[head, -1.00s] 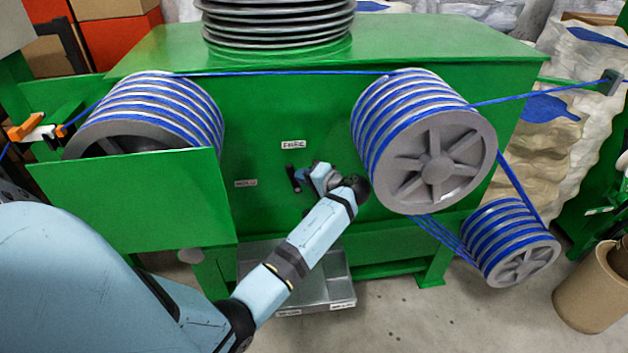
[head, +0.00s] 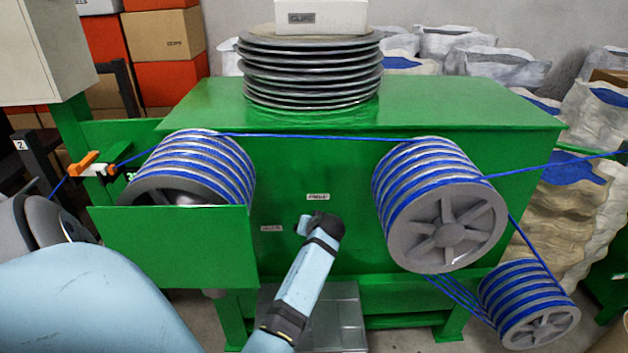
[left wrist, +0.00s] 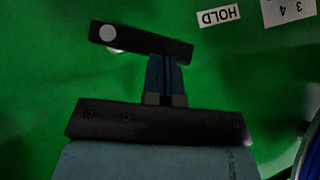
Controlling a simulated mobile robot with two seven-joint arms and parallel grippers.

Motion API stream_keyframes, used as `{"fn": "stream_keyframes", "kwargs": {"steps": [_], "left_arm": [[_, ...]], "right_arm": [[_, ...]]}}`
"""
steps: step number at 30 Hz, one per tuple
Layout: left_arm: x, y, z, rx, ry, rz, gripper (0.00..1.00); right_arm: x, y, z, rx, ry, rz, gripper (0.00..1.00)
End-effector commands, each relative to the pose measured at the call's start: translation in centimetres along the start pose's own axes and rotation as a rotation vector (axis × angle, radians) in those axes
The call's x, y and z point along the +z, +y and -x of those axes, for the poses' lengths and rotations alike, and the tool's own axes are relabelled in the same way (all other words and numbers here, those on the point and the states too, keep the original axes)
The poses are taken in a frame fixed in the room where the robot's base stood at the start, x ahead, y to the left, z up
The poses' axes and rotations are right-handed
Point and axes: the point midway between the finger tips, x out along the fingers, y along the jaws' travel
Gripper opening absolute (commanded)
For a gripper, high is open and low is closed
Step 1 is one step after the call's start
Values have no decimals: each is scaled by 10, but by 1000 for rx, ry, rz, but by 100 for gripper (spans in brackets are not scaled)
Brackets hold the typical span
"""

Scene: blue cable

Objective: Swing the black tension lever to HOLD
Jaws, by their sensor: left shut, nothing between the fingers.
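The black tension lever (left wrist: 140,42) shows in the left wrist view as a short bar with a pale round pivot (left wrist: 107,33) at its left end. My left gripper (left wrist: 167,62) is shut and empty. Its fingertips meet the lever's lower edge, right of the pivot; firm contact cannot be told. The HOLD label (left wrist: 219,16) is upside down there, just beyond the lever's free end. In the head view, my left wrist hides the lever. The HOLD label (head: 271,228) is left of my wrist, and the FREE label (head: 317,197) is just above it. My right gripper is out of view.
The green machine's front panel (head: 345,165) lies behind my gripper. Blue cable runs over the left drum (head: 205,165) and right drum (head: 425,195). A green guard plate (head: 175,245) is left of my wrist. A metal tray (head: 342,310) is below.

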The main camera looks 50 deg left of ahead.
Motion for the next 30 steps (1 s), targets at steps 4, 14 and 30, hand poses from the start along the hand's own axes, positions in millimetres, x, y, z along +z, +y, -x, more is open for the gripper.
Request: {"fn": "stream_keyframes", "kwargs": {"steps": [4,14,30], "left_arm": [[4,-6,-2,94,-4,95,0],[14,-10,-13,250,-2,250,0],[20,-10,-20,246,-2,244,0]], "right_arm": [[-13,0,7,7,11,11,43],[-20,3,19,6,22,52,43],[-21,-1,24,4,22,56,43]]}}
